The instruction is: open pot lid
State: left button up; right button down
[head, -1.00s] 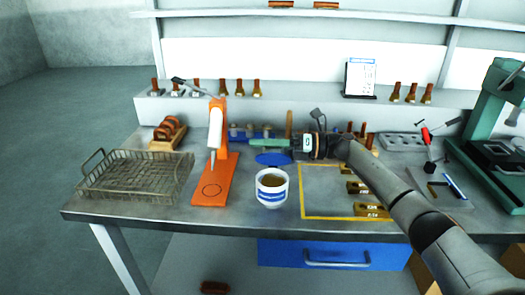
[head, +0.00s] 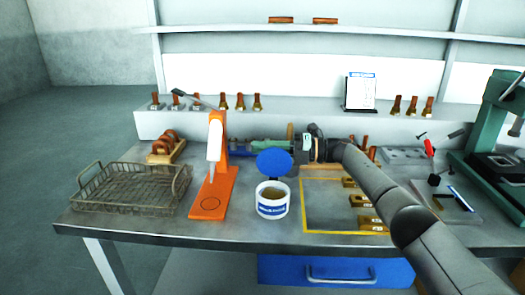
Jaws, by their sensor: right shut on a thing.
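The white pot (head: 272,208) with a blue label stands upright near the front middle of the bench. Its mouth is uncovered and something brownish shows inside. The round blue pot lid (head: 274,162) is tilted up at the back of the pot, its flat face towards me. My right gripper (head: 284,146) reaches in from the right at the lid's upper edge and is shut on the lid. The lid partly hides its fingertips, so the exact contact does not show. My left gripper is not in view.
An orange stand (head: 213,190) is close left of the pot, with a wire basket (head: 85,198) further left. A yellow-outlined area (head: 304,210) with several brass blocks lies right. A green machine (head: 485,130) stands far right. Bare bench remains in front of the pot.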

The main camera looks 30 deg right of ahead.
jog(key=shift+f, duration=0.1)
jog(key=c, duration=1)
grip_release()
jog(key=shift+o, duration=0.2)
jog(key=shift+d, duration=0.1)
jog(key=b+v, duration=0.2)
jog(key=v, duration=1)
jog(key=shift+d, duration=0.25)
jog(key=shift+s, duration=0.15)
